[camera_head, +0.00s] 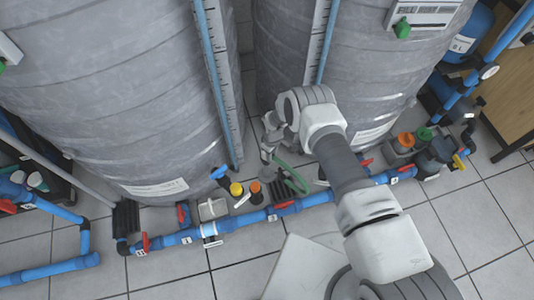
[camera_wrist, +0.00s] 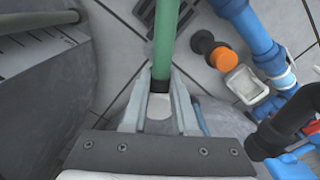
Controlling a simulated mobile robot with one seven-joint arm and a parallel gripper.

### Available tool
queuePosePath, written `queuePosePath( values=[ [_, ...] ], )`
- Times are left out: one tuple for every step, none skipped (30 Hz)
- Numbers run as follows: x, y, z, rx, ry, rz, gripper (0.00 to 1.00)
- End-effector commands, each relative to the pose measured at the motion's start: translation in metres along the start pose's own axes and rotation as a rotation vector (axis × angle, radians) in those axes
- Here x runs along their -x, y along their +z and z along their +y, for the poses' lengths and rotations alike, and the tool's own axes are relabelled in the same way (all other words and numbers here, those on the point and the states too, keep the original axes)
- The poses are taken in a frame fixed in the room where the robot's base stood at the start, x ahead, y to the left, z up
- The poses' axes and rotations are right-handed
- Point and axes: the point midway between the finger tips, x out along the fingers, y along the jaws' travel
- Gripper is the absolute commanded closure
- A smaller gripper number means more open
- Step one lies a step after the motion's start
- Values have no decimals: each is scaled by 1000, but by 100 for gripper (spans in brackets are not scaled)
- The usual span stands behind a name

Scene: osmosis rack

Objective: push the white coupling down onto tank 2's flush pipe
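My gripper (camera_wrist: 161,85) has its fingers close on both sides of the white coupling (camera_wrist: 159,113) in the wrist view and appears shut on it. A black collar and a green hose (camera_wrist: 166,40) run from the coupling away from the gripper. In the head view my gripper (camera_head: 268,146) is between the two big grey tanks (camera_head: 110,90) (camera_head: 365,60), above the floor piping. The green hose (camera_head: 294,178) curves below it there. The coupling is too small to make out in the head view. I cannot tell which pipe is tank 2's flush pipe.
Blue pipes (camera_head: 235,222) with red-handled valves run along the floor before the tanks. Yellow (camera_head: 236,189) and orange caps stand close to my gripper. Open tiled floor (camera_head: 440,215) lies in front.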

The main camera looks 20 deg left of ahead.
Motion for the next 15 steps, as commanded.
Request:
queuePosePath(
  values=[
    [0,0,0,0,0,0,95],
    [0,0,0,0,0,0,100],
    [0,0,0,0,0,0,100],
    [0,0,0,0,0,0,100],
    [0,0,0,0,0,0,100],
    [0,0,0,0,0,0,100],
    [0,0,0,0,0,0,100],
    [0,0,0,0,0,0,100],
    [0,0,0,0,0,0,100],
    [0,0,0,0,0,0,100],
    [0,0,0,0,0,0,100],
    [1,0,0,0,0,0,100],
    [2,0,0,0,0,1,100],
    [2,0,0,0,1,1,100],
    [5,0,0,0,1,1,100]
  ],
)
